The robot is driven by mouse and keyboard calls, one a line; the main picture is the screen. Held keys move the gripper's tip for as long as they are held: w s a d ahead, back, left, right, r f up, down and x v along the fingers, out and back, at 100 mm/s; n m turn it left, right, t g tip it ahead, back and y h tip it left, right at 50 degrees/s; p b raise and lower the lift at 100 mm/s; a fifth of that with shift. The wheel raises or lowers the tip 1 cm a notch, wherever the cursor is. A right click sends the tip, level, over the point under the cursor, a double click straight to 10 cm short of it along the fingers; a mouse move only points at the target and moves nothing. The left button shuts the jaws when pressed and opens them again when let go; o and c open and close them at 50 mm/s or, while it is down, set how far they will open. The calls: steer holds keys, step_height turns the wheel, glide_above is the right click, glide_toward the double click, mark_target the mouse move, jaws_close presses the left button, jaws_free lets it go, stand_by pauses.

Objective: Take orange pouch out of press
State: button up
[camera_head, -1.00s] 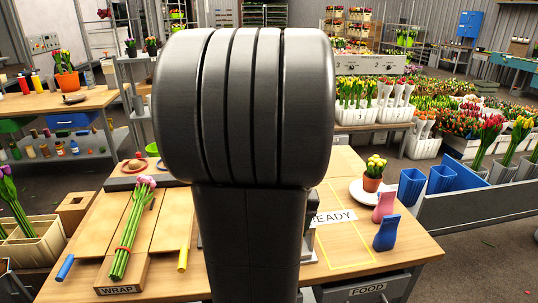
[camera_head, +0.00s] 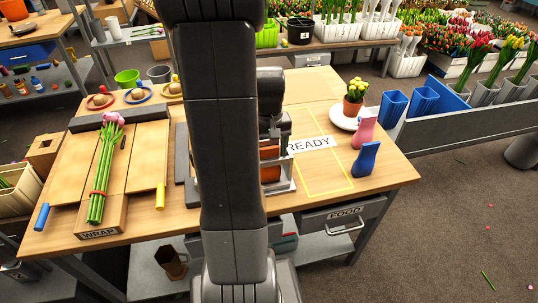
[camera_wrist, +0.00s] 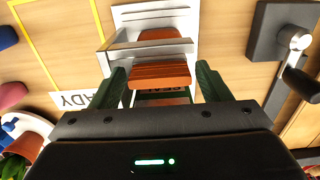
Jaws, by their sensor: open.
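The orange pouch (camera_wrist: 160,76) shows in the wrist view inside the pale metal press (camera_wrist: 150,16), with a metal bar crossing in front of part of it. My gripper (camera_wrist: 161,88) is open, with one green finger on each side of the pouch's near part. I cannot tell whether the fingers touch it. In the head view, a little of the pouch (camera_head: 270,172) and the press frame (camera_head: 291,186) shows to the right of my arm. My arm hides the rest.
A READY label (camera_head: 311,144) and a yellow outlined area lie right of the press. Pink (camera_head: 364,133) and blue (camera_head: 366,159) stands and a potted plant (camera_head: 353,105) are beyond. Tied tulips (camera_head: 104,170) lie on the WRAP board at left. A black handled device (camera_wrist: 285,35) stands close by.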

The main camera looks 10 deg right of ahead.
mark_target(269, 155)
steer(key=shift+f, duration=1.7)
steer(key=c, duration=0.8)
steer(key=shift+r, duration=0.15)
steer(key=shift+r, duration=0.1)
